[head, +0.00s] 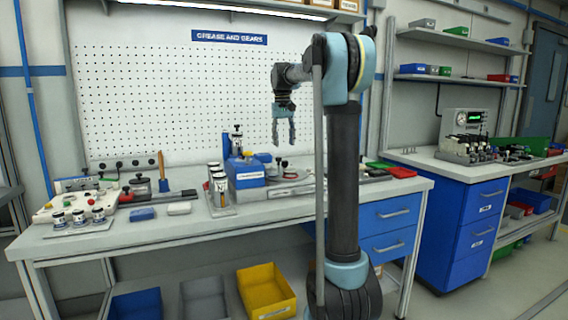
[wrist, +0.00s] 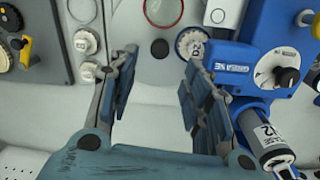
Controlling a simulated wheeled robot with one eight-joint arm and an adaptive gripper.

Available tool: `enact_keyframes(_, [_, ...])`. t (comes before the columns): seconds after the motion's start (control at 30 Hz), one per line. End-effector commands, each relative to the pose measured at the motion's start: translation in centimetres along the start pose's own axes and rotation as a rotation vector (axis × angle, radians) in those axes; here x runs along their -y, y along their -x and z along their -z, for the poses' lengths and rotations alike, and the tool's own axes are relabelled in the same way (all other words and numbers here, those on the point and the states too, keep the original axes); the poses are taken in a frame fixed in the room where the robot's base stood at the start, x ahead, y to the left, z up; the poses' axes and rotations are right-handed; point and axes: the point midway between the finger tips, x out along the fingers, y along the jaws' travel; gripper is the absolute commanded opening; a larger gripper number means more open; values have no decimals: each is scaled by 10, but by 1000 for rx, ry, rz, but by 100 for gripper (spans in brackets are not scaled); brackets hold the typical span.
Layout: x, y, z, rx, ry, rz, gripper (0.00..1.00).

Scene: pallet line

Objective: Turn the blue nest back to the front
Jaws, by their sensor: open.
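A blue unit (head: 247,172) with a white label on its front stands on the workbench, below and left of my gripper; I take it to hold the blue nest. In the wrist view a blue block (wrist: 228,58) with a partly readable label joins a larger blue body with a black knob (wrist: 287,77). A round white-and-dark part (wrist: 191,43) sits at the block's left end. My gripper (head: 284,144) hangs above the bench with its fingers down. In the wrist view my gripper (wrist: 160,75) is open and empty, its right finger just below the block in the picture.
A dark-and-white cylinder (wrist: 268,140) lies right of the right finger. A rack of jars (head: 218,190) stands left of the blue unit. The bench front (head: 290,205) is fairly clear.

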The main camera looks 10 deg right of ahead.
Motion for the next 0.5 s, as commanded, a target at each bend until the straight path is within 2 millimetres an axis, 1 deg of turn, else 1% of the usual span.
enact_keyframes(0.03, [0,-10,0,0,0,0,45])
enact_keyframes(0.3, [0,-56,0,0,0,0,45])
enact_keyframes(0.5, [0,-80,0,0,0,0,45])
